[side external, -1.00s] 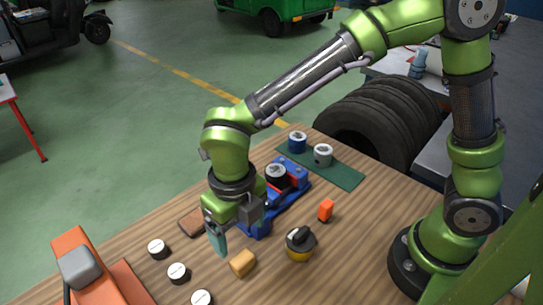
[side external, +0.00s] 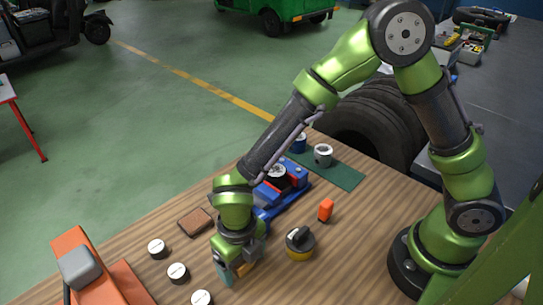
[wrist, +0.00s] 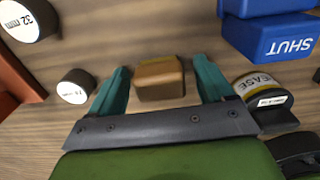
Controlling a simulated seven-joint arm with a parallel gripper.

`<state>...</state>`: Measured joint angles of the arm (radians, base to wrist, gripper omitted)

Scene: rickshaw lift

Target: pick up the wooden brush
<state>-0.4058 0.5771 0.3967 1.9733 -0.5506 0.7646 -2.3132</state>
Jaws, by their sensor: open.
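My gripper (side external: 235,273) is low over the table, pointing down. In the wrist view its two teal fingers (wrist: 160,68) are open, one on each side of a small tan wooden block (wrist: 159,78), with gaps on both sides. The block is the likeliest wooden brush, though no bristles show. In the side view the block (side external: 246,269) is mostly hidden by the gripper. A flat brown rectangular piece (side external: 195,222) lies apart, behind and left of the gripper; I cannot tell what it is.
Several white-topped round pieces (side external: 178,272) stand left of the gripper. A yellow-and-black grease tin (side external: 300,244) is close on the right, with an orange piece (side external: 326,210) beyond. A blue fixture (side external: 284,192) stands behind. An orange-and-grey device (side external: 85,270) is at front left.

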